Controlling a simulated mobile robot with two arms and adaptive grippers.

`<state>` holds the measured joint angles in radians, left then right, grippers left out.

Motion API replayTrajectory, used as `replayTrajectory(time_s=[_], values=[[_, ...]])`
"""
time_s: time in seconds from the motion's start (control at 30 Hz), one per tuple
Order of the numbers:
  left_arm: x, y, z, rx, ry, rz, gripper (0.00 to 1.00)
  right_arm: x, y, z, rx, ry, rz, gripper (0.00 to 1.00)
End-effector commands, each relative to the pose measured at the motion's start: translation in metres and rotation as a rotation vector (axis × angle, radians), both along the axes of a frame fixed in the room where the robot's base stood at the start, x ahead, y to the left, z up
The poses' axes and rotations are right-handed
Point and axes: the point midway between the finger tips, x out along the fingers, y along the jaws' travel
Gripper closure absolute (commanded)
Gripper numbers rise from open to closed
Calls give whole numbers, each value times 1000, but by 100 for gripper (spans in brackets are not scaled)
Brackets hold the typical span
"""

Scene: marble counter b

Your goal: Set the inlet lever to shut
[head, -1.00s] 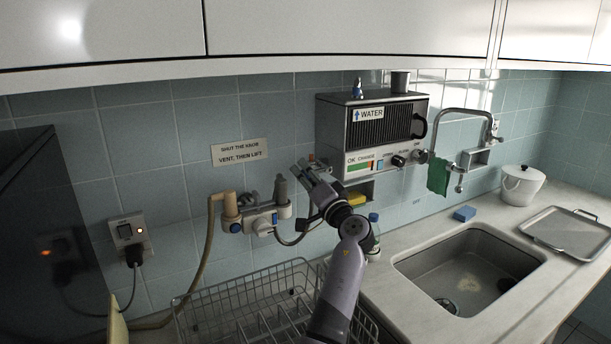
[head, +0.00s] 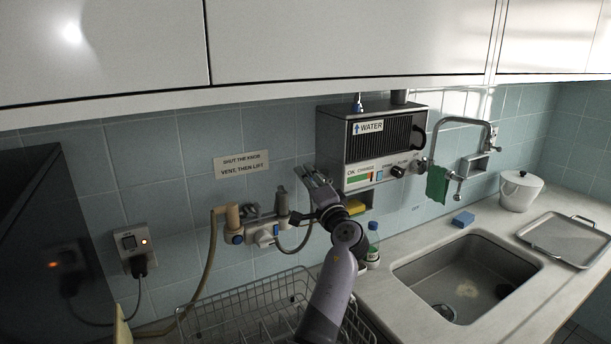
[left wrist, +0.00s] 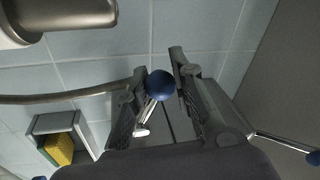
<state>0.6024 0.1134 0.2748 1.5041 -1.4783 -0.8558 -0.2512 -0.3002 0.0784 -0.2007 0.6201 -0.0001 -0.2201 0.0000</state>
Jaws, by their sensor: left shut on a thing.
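In the left wrist view, a blue ball knob (left wrist: 161,85) on a thin metal rod sits between the fingertips of my left gripper (left wrist: 160,84). It looks like the end of the inlet lever; no label on it is readable. The gripper hides the lever in the head view. My right gripper is not in view.
A wire dish rack (head: 240,310) stands below. A yellow sponge (left wrist: 59,149) lies in a small wall holder. A sign (head: 241,164) is on the tiles.

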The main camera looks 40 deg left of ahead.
Motion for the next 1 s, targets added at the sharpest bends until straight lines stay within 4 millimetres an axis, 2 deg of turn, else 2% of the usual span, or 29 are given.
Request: replayTrajectory(time_s=[0.03, 0.1, 0.4, 0.97, 1.0], values=[[2, -2, 2, 5, 40, -5, 100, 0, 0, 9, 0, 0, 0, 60], [3, -2, 4, 18, 84, -5, 100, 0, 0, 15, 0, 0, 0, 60], [7, -3, 9, 55, 210, -4, 100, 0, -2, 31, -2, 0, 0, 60], [8, -3, 8, 62, 243, -4, 100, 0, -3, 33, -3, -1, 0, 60], [8, -3, 8, 62, 242, -4, 76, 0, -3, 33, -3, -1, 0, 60]])
